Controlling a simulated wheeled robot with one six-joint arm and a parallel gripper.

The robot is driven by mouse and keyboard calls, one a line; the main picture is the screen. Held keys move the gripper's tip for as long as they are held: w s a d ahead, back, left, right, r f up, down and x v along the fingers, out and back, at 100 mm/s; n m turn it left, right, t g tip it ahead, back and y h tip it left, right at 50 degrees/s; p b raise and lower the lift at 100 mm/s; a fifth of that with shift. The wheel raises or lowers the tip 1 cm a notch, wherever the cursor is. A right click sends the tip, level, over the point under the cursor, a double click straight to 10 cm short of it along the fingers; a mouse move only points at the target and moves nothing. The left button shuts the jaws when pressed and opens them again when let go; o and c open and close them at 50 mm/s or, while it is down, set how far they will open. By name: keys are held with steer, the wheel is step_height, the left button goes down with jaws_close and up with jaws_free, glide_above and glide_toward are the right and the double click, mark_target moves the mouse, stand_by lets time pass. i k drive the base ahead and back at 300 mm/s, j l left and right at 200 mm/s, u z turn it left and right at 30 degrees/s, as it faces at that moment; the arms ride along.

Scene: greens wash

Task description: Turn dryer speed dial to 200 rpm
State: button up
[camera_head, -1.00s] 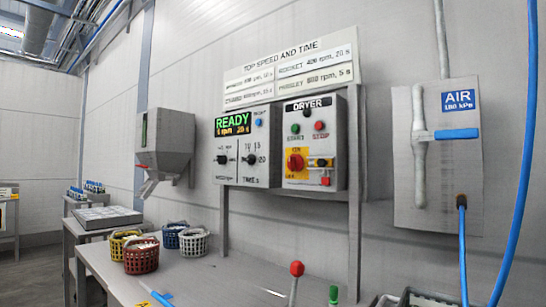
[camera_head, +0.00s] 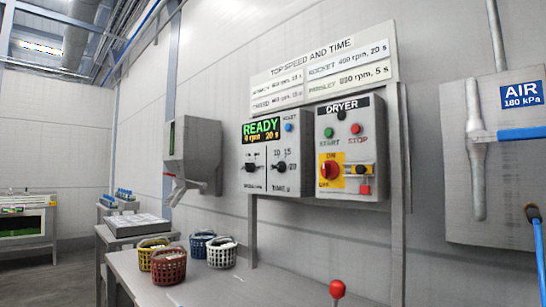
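The dryer's grey control box (camera_head: 270,184) hangs on a rack against the wall, near the middle of the view. Its screen (camera_head: 262,131) shows READY, 0 rpm and 20 s. The speed dial (camera_head: 252,167) is a small black knob at the box's lower left; the scale marks around it are too small to read. The time dial (camera_head: 280,167) is beside it on the right, with a blue button (camera_head: 289,127) above. My gripper is not in view, and nothing visible touches the dials.
The DRYER box (camera_head: 350,145) has START and STOP buttons and a red switch (camera_head: 329,170). A wall hopper (camera_head: 193,150) stands left. Several baskets, including a red one (camera_head: 169,266), sit on the table (camera_head: 235,290) below. A red-knobbed lever (camera_head: 337,289) rises in front.

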mark_target(250, 167)
steer(key=i+j, duration=0.8)
steer(key=j, duration=0.15)
